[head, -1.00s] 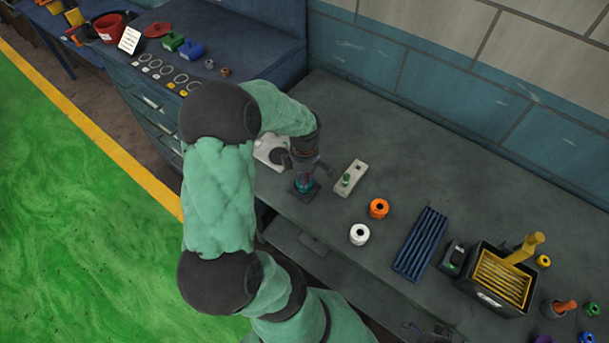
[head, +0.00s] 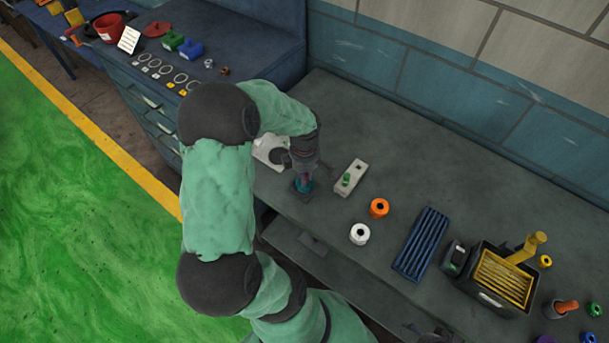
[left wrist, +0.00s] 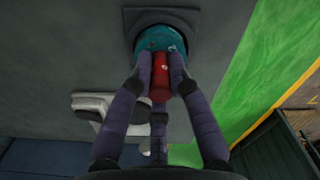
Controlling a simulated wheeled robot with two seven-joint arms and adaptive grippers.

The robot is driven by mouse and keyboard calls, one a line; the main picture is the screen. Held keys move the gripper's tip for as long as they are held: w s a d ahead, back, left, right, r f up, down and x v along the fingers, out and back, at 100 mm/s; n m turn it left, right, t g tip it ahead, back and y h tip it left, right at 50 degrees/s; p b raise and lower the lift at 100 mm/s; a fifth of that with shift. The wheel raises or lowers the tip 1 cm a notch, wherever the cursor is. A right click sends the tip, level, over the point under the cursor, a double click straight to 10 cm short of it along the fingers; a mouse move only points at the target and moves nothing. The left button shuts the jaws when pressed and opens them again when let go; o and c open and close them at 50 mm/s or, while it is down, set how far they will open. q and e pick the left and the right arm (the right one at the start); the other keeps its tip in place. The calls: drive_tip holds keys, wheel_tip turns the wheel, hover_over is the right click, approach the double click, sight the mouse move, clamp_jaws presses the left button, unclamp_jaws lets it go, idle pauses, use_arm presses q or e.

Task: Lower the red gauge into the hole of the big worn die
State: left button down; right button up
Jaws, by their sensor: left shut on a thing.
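My left gripper (head: 303,178) is over the left part of the bench. In the left wrist view its fingers (left wrist: 160,70) are shut on the red gauge (left wrist: 160,82). A teal round die (left wrist: 159,40) lies right at the gauge's far end, on a dark square base (left wrist: 128,18). The die also shows in the head view (head: 302,188), partly covered by my gripper. The gauge lines up with the die's middle. The fingers hide the hole, so I cannot tell how far the gauge is in. My right gripper is not in view.
A pale block with a green peg (head: 350,178) stands close on the right. Beyond it are an orange ring (head: 379,208), a white ring (head: 360,234), a blue ridged rack (head: 420,243) and a black bin (head: 478,290). A white device (head: 268,152) is behind my gripper.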

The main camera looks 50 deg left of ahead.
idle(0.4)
use_arm(q)
drive_tip(key=c, duration=1.1)
unclamp_jaws()
wheel_tip(320, 180, up, 12)
idle(0.3)
